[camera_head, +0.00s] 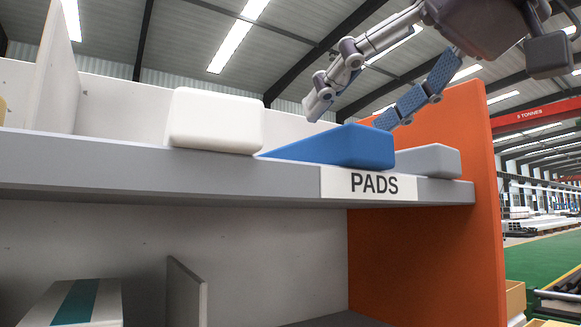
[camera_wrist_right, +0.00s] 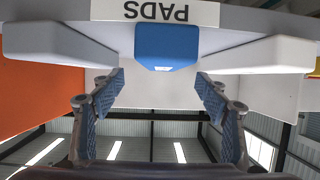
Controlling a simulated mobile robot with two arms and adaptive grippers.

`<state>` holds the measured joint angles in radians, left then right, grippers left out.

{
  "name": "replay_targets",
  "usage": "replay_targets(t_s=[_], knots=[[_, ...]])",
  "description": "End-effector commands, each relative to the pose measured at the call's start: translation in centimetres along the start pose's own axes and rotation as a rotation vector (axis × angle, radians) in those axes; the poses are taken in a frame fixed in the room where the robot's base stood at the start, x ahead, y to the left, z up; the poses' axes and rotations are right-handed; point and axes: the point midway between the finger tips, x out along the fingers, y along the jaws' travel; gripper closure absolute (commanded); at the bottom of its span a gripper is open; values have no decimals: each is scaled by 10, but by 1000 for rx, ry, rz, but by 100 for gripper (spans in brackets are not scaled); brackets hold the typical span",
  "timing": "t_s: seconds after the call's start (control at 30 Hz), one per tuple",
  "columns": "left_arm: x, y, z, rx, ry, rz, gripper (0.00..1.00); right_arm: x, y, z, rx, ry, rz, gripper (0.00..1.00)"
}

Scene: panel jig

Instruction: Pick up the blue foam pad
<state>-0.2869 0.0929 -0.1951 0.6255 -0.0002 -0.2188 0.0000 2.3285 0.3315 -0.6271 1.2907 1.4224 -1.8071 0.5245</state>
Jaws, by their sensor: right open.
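The blue foam pad (camera_head: 345,147) lies on the shelf above the "PADS" label, between a white pad (camera_head: 215,121) and a grey pad (camera_head: 428,160). My right gripper (camera_head: 350,114) reaches in from the upper right and is open, its fingertips just above the blue pad. In the right wrist view, which is upside down, the blue pad (camera_wrist_right: 167,47) sits centred ahead of the gap between the open fingers (camera_wrist_right: 158,82). The fingers appear apart from the pad, with nothing between them. My left gripper is not in view.
The grey shelf board (camera_head: 130,165) has an orange side panel (camera_head: 430,255) at right and a pale upright divider (camera_head: 55,70) at left. A box with a teal stripe (camera_head: 75,303) and a small divider (camera_head: 187,292) stand on the lower level.

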Motion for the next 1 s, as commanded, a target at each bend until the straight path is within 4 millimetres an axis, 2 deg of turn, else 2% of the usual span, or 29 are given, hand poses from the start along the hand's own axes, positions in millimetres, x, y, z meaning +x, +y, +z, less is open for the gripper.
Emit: replay_targets(t_s=[0.17, 0.4, 0.6, 0.7, 1.0], knots=[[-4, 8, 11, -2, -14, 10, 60, 7, -6, 0, -10, -6, -3, 32], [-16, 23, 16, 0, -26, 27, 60, 33, -5, -3, -10, -6, -3, 32], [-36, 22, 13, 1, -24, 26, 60, 59, -5, -8, -9, -8, -3, 32], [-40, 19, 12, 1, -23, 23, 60, 72, -5, -6, -9, -7, -3, 32], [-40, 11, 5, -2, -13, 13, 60, 80, -5, -4, -9, -4, -3, 32]])
